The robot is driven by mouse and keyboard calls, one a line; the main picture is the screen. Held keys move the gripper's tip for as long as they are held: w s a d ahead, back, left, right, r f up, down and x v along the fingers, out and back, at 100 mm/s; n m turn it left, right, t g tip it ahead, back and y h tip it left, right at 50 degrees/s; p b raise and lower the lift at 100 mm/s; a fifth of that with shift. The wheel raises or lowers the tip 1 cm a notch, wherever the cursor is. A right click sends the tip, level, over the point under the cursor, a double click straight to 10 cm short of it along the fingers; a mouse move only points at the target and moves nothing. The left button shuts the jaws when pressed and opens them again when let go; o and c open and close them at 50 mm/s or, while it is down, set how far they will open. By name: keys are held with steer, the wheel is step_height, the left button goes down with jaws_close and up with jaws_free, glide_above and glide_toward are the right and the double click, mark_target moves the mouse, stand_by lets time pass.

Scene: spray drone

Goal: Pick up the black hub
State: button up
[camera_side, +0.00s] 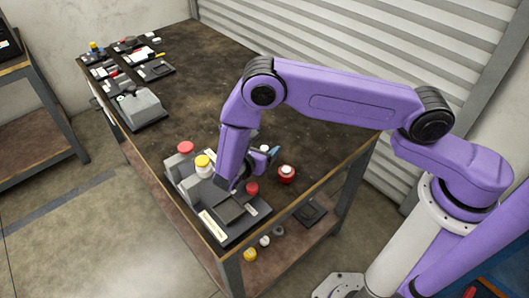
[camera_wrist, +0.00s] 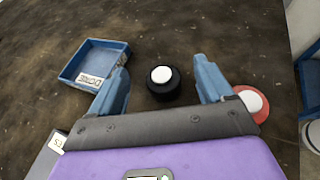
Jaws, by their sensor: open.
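The black hub (camera_wrist: 163,91) is a round dark piece with a white top. It stands on the dark tabletop in the wrist view, between the two blue fingers of my gripper (camera_wrist: 161,68). The fingers are apart, with a gap on each side of the hub, and hold nothing. In the side view my gripper (camera_side: 262,160) is low over the table, near its front edge. The hub cannot be clearly made out there because the gripper and arm cover that spot.
A red hub with a white top (camera_side: 287,175) stands beside my gripper; the wrist view shows it by the right finger (camera_wrist: 252,101). A blue tray (camera_wrist: 73,79) lies left of the left finger. A grey fixture (camera_side: 142,108) stands farther back. The table's middle is clear.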

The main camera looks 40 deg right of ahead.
mark_target(265, 149)
step_height(265, 149, down, 3)
steer(key=shift+r, duration=0.15)
steer(key=shift+x, duration=0.85)
steer(key=shift+w+d, duration=0.3)
steer(key=shift+d, duration=0.3)
steer(key=c, duration=1.1)
